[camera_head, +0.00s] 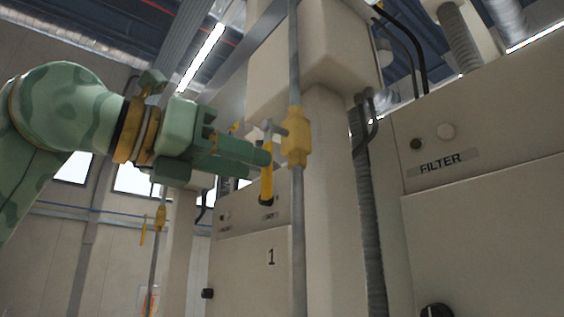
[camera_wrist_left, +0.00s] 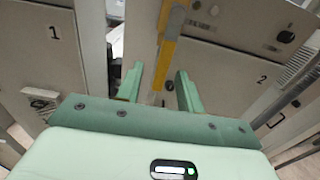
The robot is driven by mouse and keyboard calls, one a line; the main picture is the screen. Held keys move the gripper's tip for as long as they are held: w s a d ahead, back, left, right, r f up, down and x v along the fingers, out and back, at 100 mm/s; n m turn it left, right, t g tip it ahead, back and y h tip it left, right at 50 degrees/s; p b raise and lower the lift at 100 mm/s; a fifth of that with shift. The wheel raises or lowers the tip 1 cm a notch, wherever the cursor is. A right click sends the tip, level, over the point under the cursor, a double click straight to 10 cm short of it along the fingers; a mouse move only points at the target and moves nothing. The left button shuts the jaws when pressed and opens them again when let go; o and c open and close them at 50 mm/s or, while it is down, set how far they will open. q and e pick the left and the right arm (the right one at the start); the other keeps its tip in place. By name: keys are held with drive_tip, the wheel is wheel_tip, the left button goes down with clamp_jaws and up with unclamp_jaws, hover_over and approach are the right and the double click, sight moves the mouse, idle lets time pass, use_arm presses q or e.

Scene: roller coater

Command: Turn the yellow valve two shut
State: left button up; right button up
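A yellow valve (camera_head: 295,136) sits on a vertical grey pipe in the middle of the head view. Its yellow lever (camera_head: 267,172) hangs down beside the pipe, with a dark lower end. My left gripper (camera_head: 264,158) reaches in from the left at the lever. In the left wrist view my left gripper (camera_wrist_left: 160,70) has its green fingers apart, and the yellow lever (camera_wrist_left: 168,52) shows between them. I see a gap on both sides, so the gripper is not closed on it. No number shows on the valve itself. My right gripper is not in view.
A second yellow valve (camera_head: 161,217) with a hanging lever is on a pipe further back. A cabinet marked 1 (camera_head: 250,270) stands behind the pipe. A FILTER cabinet (camera_head: 480,220) and a corrugated hose (camera_head: 366,200) are to the right. A cabinet marked 2 (camera_wrist_left: 235,72) shows in the wrist view.

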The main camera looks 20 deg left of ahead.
use_arm(q)
drive_tip(key=p+x, duration=0.1)
drive_tip(key=x, duration=0.5)
drive_tip(key=shift+d+p, duration=0.15)
drive_tip(key=shift+p, duration=0.2)
drive_tip(key=shift+s+r, duration=0.1)
drive_tip(key=shift+c, duration=1.2)
clamp_jaws()
